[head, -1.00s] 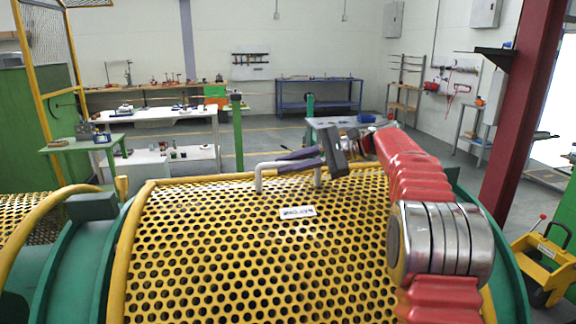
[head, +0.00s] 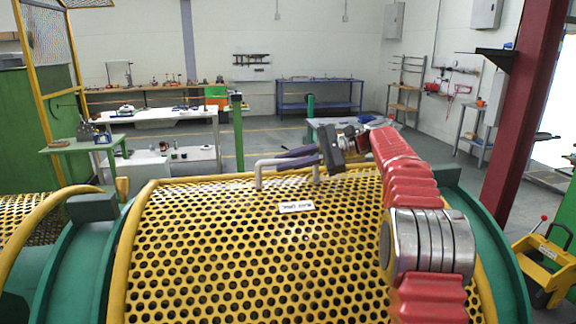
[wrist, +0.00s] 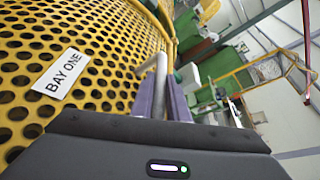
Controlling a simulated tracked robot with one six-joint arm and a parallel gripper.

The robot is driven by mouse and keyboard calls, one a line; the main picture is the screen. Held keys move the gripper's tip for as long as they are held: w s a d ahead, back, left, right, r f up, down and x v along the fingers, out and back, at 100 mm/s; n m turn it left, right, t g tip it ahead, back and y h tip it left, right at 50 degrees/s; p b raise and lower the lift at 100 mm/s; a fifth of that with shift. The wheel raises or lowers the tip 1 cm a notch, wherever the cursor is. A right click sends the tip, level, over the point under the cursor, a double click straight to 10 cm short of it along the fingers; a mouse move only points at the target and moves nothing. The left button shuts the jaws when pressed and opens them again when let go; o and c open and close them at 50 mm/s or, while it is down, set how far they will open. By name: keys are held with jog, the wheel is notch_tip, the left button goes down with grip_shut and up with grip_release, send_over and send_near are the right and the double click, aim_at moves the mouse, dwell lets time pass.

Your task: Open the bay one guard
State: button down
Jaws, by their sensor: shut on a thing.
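The bay one guard (head: 250,245) is a curved yellow perforated panel filling the lower middle of the head view. It carries a white label (head: 296,207), which reads BAY ONE in the wrist view (wrist: 61,73). A pale bar handle (head: 258,178) stands along its far top edge. My gripper (head: 285,158) reaches in from the right, and its purple-grey fingers are shut on the handle. In the wrist view the handle (wrist: 160,80) runs between the two fingers. The guard lies over its bay. The handle's middle is partly hidden by the fingers.
Green curved frames (head: 80,255) flank the guard on the left and right. A red column (head: 525,110) stands at the right, with a yellow cart (head: 545,262) below it. A white workbench (head: 160,117) and a blue bench (head: 320,97) stand well behind.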

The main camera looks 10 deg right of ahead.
jog(key=shift+w+f, duration=0.1)
jog(key=shift+w, duration=1.3)
jog(key=c, duration=1.7)
grip_release()
jog(key=shift+c, duration=0.2)
jog(key=shift+d, duration=0.15)
jog(key=shift+v, duration=3.7)
jog(key=shift+s, duration=0.1)
